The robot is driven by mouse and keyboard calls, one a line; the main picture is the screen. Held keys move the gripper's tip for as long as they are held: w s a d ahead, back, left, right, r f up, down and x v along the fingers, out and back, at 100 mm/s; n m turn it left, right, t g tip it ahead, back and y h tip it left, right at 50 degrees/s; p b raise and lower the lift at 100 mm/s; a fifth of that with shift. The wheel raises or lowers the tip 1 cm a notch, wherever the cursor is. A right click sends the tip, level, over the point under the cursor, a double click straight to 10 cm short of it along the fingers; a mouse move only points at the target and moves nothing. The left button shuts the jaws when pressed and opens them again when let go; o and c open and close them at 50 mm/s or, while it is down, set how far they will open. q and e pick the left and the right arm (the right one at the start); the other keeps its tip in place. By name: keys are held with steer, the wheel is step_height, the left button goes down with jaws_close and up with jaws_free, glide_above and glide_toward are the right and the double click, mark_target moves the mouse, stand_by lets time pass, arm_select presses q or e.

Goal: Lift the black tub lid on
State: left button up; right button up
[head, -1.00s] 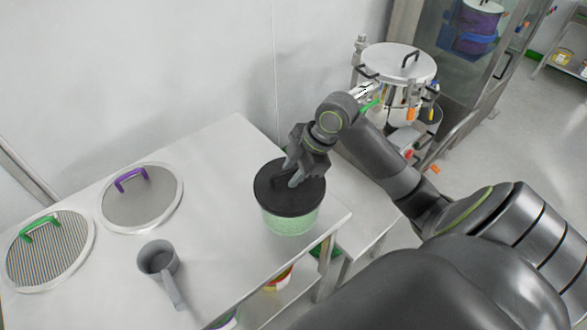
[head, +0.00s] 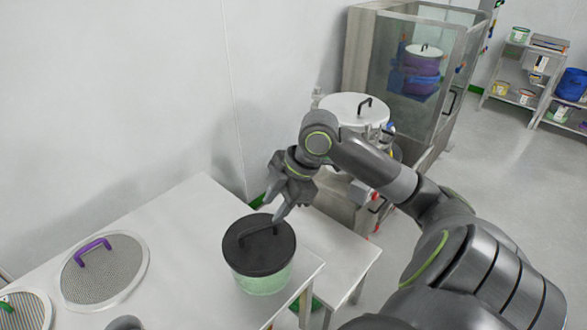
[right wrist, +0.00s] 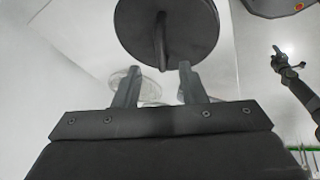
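The black tub lid (head: 262,257), with a black bar handle, sits on a translucent tub (head: 262,282) with green contents, near the table's right end. The lid looks level on the tub's rim. My right gripper (head: 277,203) is just above and behind the lid, open and empty, with its fingers apart from the handle. In the right wrist view the two fingers (right wrist: 157,84) stand spread, with the lid (right wrist: 140,30) and its handle beyond their tips. My left gripper is not in view.
The table (head: 180,240) also holds a mesh disc with a purple handle (head: 104,270), one with a green handle (head: 20,312), and a grey scoop (head: 125,323) cut off by the frame. A steel vessel with a lid (head: 352,107) stands behind my right arm.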

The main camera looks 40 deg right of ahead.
steer(key=v, duration=0.8)
steer(key=shift+r, duration=0.35)
steer(key=shift+s+d, duration=0.15)
